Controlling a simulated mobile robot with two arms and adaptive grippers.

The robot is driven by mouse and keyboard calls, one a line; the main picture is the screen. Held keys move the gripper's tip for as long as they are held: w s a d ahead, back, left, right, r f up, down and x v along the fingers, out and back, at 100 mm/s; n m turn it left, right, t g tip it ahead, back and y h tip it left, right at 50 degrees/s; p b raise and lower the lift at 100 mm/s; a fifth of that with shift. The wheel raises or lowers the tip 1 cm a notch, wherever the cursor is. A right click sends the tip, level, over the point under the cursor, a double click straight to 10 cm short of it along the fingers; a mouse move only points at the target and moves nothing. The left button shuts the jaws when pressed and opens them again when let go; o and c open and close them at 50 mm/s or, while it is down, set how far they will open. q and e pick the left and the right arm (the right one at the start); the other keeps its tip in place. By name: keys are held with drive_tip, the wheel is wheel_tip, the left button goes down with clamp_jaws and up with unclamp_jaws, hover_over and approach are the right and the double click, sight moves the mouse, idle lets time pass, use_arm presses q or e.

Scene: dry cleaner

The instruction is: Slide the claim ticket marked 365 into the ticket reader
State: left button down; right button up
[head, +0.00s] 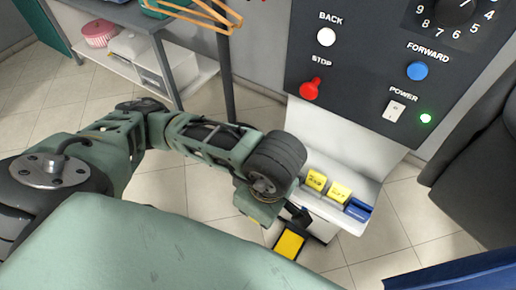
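Two small yellow tickets, a left one (316,180) and a right one (339,192), stand on the white ledge (368,188) below the control panel. Their dark marks are too small to read, so I cannot tell which is 365. A blue piece (357,209) sits at the ledge's right end; I cannot tell whether it is the ticket reader. My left gripper (298,213) is just left of the ledge, pointing down and away. Its dark fingertips are small and partly hidden by my wrist, and I cannot see whether they hold anything. My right gripper is out of view.
The dark control panel (375,75) has a red STOP knob (309,88), a blue FORWARD button (417,70) and a lit green lamp (425,118). A yellow, dark-edged piece (289,244) lies below my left gripper. A shelf (130,60) and hangers (190,12) are at upper left.

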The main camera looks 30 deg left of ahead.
use_arm(q)
drive_tip(key=shift+r+p, duration=1.85)
drive_tip(key=shift+r, duration=0.9)
